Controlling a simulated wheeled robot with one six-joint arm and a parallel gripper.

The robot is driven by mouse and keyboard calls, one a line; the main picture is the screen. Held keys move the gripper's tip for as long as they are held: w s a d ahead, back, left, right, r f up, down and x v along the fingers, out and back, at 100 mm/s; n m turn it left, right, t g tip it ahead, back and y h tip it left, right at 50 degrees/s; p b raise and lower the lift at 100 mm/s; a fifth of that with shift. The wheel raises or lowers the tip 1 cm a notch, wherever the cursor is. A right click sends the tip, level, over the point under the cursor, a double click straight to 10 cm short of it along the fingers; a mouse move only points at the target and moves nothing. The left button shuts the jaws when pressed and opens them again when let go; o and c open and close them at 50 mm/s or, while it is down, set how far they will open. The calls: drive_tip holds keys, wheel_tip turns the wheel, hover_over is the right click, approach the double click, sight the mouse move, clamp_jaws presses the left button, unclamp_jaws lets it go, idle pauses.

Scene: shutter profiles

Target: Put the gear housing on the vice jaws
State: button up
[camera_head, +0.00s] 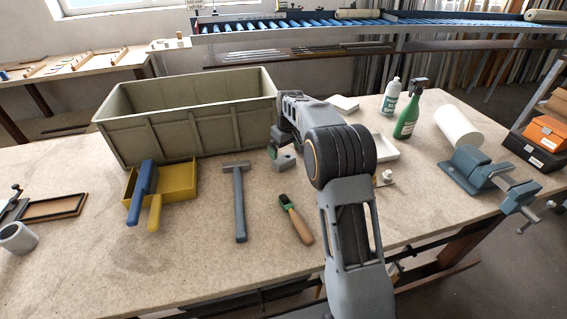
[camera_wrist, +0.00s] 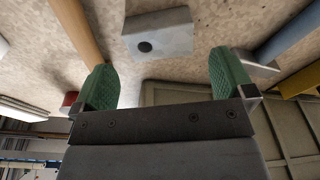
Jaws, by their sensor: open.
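The gear housing, seemingly the small grey block with a dark round hole (camera_wrist: 158,35), lies on the workbench. In the head view the block (camera_head: 285,163) sits right by my gripper (camera_head: 273,152), partly hidden by it. In the wrist view my gripper (camera_wrist: 165,82) has its two green fingers wide apart with nothing between them. The block is just beyond the fingertips, roughly in line with the gap. The blue-grey vice (camera_head: 476,170) stands at the bench's right edge; its jaws are small in the view, and nothing is seen resting on them.
A large beige crate (camera_head: 185,134) stands behind my gripper to the left. A white tray (camera_head: 385,147), green spray bottle (camera_head: 407,118) and white cylinder (camera_head: 458,126) stand towards the vice.

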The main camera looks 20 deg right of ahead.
sight(284, 158)
drive_tip(key=shift+w+a+f+p, duration=0.15)
drive_tip(key=shift+w+f, duration=0.1)
drive_tip(key=shift+f, duration=1.4)
drive_tip(key=shift+w+d+f+p, duration=0.1)
drive_tip(key=shift+w+f+p, duration=0.1)
drive_tip(key=shift+f, duration=1.4)
drive_tip(key=shift+c, duration=0.5)
drive_tip(key=c, duration=0.9)
drive_tip(key=shift+r, duration=0.1)
drive_tip(key=shift+c, duration=0.5)
drive_tip(key=shift+r, duration=0.15)
